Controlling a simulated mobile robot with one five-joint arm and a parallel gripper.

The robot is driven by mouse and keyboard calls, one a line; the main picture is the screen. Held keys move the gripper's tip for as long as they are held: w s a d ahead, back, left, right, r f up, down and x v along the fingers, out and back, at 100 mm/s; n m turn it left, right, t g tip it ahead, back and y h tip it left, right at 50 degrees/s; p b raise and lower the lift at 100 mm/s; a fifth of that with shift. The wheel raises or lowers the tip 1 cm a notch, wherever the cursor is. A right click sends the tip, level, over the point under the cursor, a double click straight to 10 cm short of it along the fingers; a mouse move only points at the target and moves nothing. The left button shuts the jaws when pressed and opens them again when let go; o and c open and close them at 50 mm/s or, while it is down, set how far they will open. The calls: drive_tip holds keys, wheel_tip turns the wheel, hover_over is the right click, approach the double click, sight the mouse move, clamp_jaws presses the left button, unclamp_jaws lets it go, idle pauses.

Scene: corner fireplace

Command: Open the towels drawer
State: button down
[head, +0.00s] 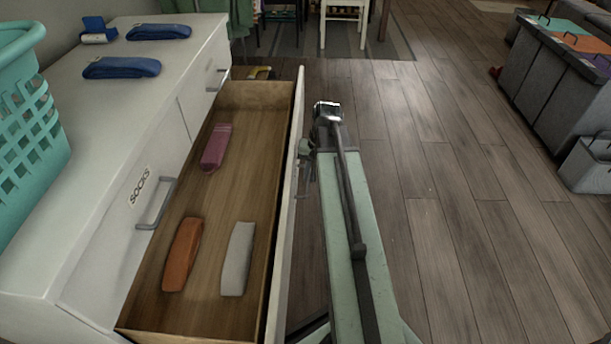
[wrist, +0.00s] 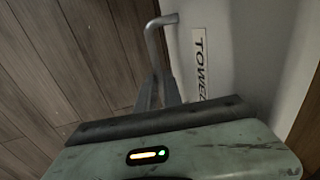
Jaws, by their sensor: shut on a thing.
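The towels drawer (head: 288,222) is pulled well out of the white cabinet, its wooden inside open to view. In it lie a pink folded item (head: 216,147), an orange one (head: 182,254) and a pale grey one (head: 237,258). The wrist view shows the drawer's white front (wrist: 228,42) with a label (wrist: 199,64) reading "TOWE", the rest cut off. My gripper (wrist: 158,88) is shut on the grey drawer handle (wrist: 153,36). In the head view my gripper (head: 305,172) is at the outer face of the drawer front, partly hidden by my arm.
The white cabinet (head: 125,103) bears blue folded items (head: 122,67) and a teal basket (head: 28,130). The "SOCKS" drawer (head: 128,222) is closed, its handle (head: 156,203) above the open drawer. Wooden floor (head: 455,190) is clear to the right; grey bins (head: 560,85) stand at far right.

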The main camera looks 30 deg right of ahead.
drive_tip(key=c, duration=1.5)
unclamp_jaws()
drive_tip(key=shift+r, duration=0.1)
drive_tip(key=r+p, duration=0.2)
drive_tip(key=d+r+p, duration=0.1)
drive_tip(key=r+p, duration=0.2)
drive_tip(key=s+r+p, duration=0.1)
drive_tip(key=r+p, duration=0.1)
drive_tip(key=shift+d+r+p, duration=0.15)
drive_tip(key=shift+r+p, duration=0.1)
drive_tip(key=shift+p, duration=0.1)
